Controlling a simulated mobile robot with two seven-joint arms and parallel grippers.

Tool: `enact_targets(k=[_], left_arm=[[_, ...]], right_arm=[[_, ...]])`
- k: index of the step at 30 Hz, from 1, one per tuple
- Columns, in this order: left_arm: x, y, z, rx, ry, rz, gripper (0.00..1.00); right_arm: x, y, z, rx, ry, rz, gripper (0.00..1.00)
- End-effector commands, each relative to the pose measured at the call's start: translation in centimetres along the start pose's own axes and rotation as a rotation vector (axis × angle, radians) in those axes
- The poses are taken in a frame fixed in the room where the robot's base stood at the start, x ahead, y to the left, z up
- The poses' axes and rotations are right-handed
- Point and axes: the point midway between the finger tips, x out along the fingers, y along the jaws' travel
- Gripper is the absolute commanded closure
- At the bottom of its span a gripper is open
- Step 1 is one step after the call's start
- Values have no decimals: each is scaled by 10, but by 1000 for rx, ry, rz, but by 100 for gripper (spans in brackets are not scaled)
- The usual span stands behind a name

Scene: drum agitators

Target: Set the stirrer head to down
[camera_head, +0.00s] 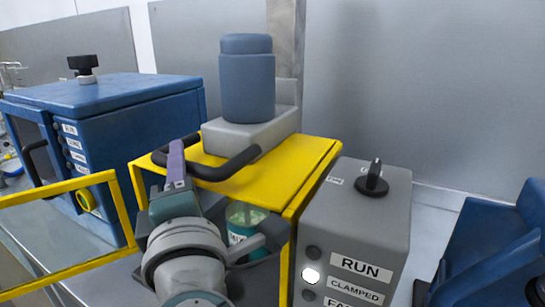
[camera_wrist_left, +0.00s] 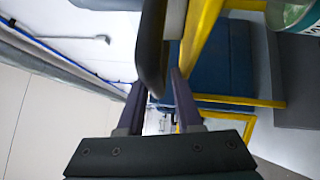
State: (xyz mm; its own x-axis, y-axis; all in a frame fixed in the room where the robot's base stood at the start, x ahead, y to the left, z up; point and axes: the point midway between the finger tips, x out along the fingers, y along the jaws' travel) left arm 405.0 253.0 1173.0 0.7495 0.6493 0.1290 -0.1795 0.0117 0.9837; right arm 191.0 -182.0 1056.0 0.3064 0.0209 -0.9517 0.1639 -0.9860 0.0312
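The stirrer head is a grey block (camera_head: 250,134) with a blue-grey cylindrical motor (camera_head: 246,80) on top, above the yellow frame (camera_head: 312,152). A curved black handle (camera_head: 226,170) sticks out from its front; it also shows in the left wrist view (camera_wrist_left: 151,45). My left gripper (camera_head: 176,150) is at the handle's left end. In the left wrist view its two purple fingers (camera_wrist_left: 157,90) are apart, with the bar's end between their tips; I cannot tell whether they touch it. A labelled jar (camera_head: 243,222) stands inside the frame, partly hidden by my arm. My right gripper is out of view.
A yellow-framed door (camera_head: 115,212) stands open at left. A grey control box (camera_head: 350,215) with a black knob (camera_head: 372,180) stands at right; its lamp in line with CLAMPED (camera_head: 311,275) is lit. A blue cabinet (camera_head: 110,140) is at left, a wall behind.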

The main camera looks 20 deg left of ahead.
Motion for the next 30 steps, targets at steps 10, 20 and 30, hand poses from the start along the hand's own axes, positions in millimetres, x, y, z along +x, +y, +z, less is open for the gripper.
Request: enact_targets(k=[10, 20, 30], left_arm=[[-19, -5, 0, 0, 0, -9, 66], [-82, -4, -1, 0, 0, -6, 66], [-99, 0, 0, 0, 0, 1, 66]], right_arm=[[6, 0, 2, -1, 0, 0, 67], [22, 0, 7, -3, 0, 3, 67], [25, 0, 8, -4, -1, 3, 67]])
